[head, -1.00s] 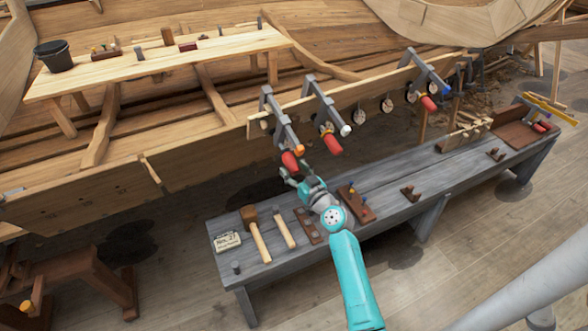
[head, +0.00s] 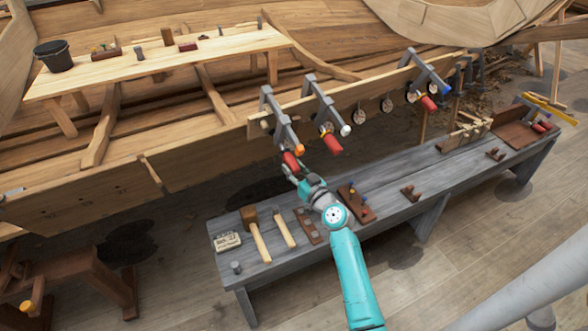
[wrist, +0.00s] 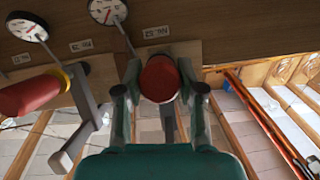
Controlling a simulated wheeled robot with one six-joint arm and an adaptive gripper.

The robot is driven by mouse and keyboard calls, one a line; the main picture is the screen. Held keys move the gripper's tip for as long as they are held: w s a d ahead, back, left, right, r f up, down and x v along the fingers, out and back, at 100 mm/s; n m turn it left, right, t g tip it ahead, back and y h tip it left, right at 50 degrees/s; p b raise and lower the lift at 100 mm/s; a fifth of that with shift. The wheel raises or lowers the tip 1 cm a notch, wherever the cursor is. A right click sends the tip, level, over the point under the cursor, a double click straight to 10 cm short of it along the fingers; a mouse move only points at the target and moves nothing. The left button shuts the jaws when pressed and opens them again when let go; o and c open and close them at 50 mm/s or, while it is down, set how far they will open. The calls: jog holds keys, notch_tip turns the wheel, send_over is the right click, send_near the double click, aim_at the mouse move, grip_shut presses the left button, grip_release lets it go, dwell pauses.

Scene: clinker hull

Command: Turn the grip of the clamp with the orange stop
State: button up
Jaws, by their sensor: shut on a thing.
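The clamp with the orange stop (head: 299,149) is the leftmost of three grey clamps on the plank edge in the head view. Its red grip (head: 290,158) hangs below the plank, in front of my gripper. My gripper (head: 291,168) reaches up to this grip from below. In the wrist view the round red end of the grip (wrist: 160,78) sits between the two fingers of my gripper (wrist: 162,95), which are shut on it. The orange stop cannot be made out in the wrist view.
A neighbouring clamp (head: 318,100) with a white stop (head: 346,130) is close on the right; a red grip (wrist: 32,95) with a yellow collar shows at left in the wrist view. The grey bench (head: 375,205) with mallets and blocks lies below my arm.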

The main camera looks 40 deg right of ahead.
jog(key=shift+d+m+t+y, duration=0.1)
jog(key=shift+m+t+y, duration=0.2)
jog(key=shift+m+y, duration=0.8)
jog(key=shift+m+t+y, duration=0.4)
jog(key=shift+m+y, duration=0.6)
jog(key=m+t+y, duration=0.1)
jog(key=m+y, duration=0.2)
jog(key=m, duration=0.1)
jog(key=shift+f, duration=0.15)
jog(key=shift+m+t, duration=0.3)
jog(key=o, duration=1.1)
jog(key=shift+o, duration=0.2)
jog(key=v, duration=1.2)
